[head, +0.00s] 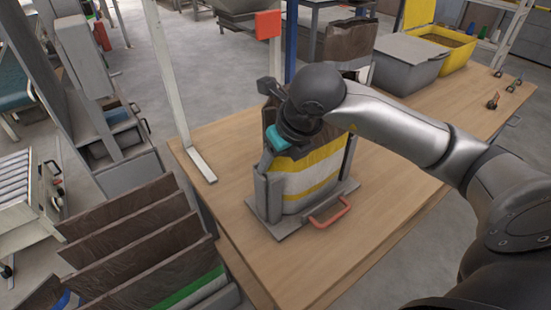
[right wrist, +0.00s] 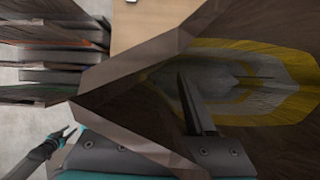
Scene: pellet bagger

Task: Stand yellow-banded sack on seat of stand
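The yellow-banded sack (head: 308,174) is brown with a white middle between yellow bands. It stands upright on the grey stand (head: 291,229), between its side posts. The stand has a red handle (head: 330,213). My right gripper (head: 274,142) is at the sack's top left, with its fingers mostly hidden. In the right wrist view one finger (right wrist: 197,105) reaches into the open sack mouth (right wrist: 240,85); the other is hidden behind the sack wall. The fingers appear apart. What looks like my left gripper (right wrist: 65,132) shows small at the lower left, empty, its prongs apart.
The stand is on a wooden table (head: 400,228). A rack of brown sacks (head: 150,245) stands at the lower left. A white post (head: 168,75) rises behind the stand. A grey bin (head: 408,65) and a yellow bin (head: 448,47) are at the back right. The table's front is clear.

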